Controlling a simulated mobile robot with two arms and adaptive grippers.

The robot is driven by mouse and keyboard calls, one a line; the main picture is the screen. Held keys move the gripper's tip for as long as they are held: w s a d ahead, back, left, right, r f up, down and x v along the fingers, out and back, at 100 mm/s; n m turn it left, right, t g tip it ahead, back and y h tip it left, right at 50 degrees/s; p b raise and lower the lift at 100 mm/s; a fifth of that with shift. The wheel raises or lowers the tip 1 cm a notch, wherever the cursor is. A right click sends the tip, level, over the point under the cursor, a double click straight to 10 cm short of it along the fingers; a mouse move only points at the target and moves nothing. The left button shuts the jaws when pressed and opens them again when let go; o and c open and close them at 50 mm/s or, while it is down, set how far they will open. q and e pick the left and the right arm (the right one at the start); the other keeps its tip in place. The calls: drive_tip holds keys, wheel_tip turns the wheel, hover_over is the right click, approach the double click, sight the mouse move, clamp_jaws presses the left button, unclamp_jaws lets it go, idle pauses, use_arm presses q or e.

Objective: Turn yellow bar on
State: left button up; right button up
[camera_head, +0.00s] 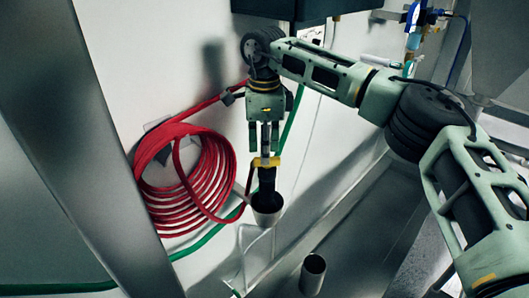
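The yellow bar (265,162) is a short, roughly level piece on top of a black fitting, above a grey cup-like end (267,208), close to the white wall. My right gripper (265,148) points down right above the yellow bar. Its two fingers are a little apart with a grey part between them. The fingertips are at or just above the bar; I cannot tell whether they touch or grip it. My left gripper is not in view.
A coiled red hose (190,185) hangs on the wall left of the bar. A green hose (205,240) runs behind it. A grey open cylinder (312,274) is below right. A dark box (285,8) is above. Blue fittings (415,30) are at upper right.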

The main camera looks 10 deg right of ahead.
wheel_tip(320, 180, up, 10)
drive_tip(key=shift+r, duration=0.25)
drive_tip(key=f+b, duration=0.1)
drive_tip(key=f, duration=0.3)
drive_tip(key=shift+a, duration=0.2)
wheel_tip(320, 180, down, 8)
drive_tip(key=shift+f+p, duration=0.15)
drive_tip(key=shift+p, duration=1.05)
clamp_jaws()
